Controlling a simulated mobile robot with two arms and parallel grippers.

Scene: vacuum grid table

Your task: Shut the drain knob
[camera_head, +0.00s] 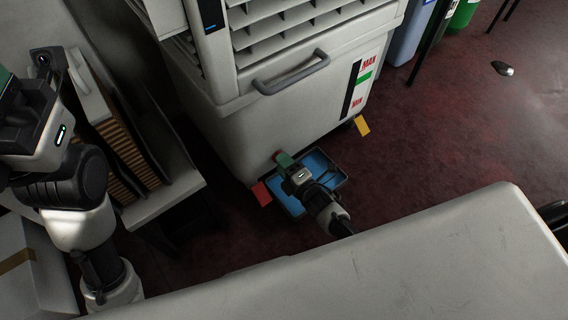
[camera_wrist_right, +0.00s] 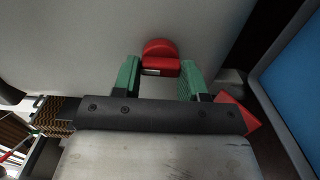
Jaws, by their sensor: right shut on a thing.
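The red drain knob (camera_wrist_right: 160,57) sticks out of the pale lower wall of the white machine in the right wrist view. My right gripper (camera_wrist_right: 160,68) has its green fingers on either side of the knob and is shut on it. In the head view my right gripper (camera_head: 284,160) is at the lower part of the machine (camera_head: 225,145), above a blue tray.
The blue tray (camera_head: 322,166) lies on the dark red floor under my right gripper. A red tab (camera_head: 261,193) and a yellow tab (camera_head: 362,125) stick out at the machine's base. A grey handle (camera_head: 292,75) juts from its front. Open floor lies to the right.

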